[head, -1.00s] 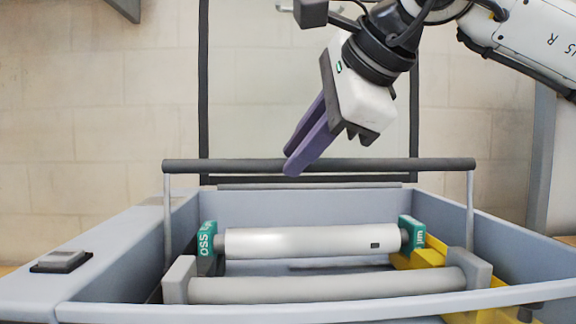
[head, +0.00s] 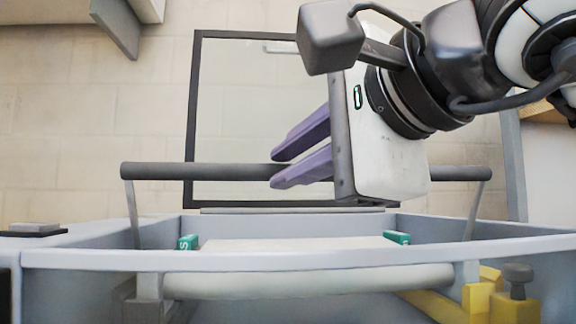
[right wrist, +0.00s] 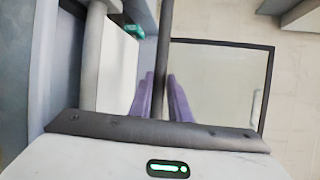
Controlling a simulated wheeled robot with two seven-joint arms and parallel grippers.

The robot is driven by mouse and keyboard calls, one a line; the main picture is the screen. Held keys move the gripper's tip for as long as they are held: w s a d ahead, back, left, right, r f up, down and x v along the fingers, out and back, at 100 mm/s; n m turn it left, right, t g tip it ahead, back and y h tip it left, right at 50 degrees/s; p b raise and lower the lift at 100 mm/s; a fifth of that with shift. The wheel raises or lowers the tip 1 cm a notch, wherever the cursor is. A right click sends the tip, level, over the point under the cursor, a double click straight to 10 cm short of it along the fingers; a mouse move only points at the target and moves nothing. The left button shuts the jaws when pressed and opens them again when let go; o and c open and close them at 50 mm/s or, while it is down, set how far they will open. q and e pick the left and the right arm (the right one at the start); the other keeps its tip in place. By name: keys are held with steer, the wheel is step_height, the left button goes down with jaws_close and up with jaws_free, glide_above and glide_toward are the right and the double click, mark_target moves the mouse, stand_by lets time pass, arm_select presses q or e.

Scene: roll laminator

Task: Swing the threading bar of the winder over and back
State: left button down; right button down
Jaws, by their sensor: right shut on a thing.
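The threading bar (head: 160,171) is a dark horizontal rod on two thin side arms (head: 131,215), standing raised above the winder's grey frame (head: 120,260). My right gripper (head: 276,169) has purple fingers, one above and one below the bar near its middle in the head view. In the right wrist view the bar (right wrist: 165,40) runs between the two fingers (right wrist: 161,95), which are shut on it. The housing of my right gripper hides part of the bar's right half. My left gripper is not in view.
Inside the winder lie a white roll (head: 290,244) between green end holders (head: 397,238) and a pale grey roller (head: 310,281) nearer me. A yellow part (head: 478,302) with a dark knob (head: 518,272) is at the right. A dark-framed glass panel (head: 240,100) stands behind.

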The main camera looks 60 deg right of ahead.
steer(key=c, duration=1.8)
jaws_free()
steer(key=f, duration=0.2)
steer(key=shift+w+d+f+g, duration=0.3)
steer(key=shift+d+f+g, duration=0.05)
steer(key=shift+g, duration=0.05)
steer(key=shift+o, duration=0.8)
steer(key=shift+w+d, duration=0.15)
steer(key=p+v, duration=0.2)
steer(key=v, duration=0.9)
steer(key=shift+r, duration=0.4)
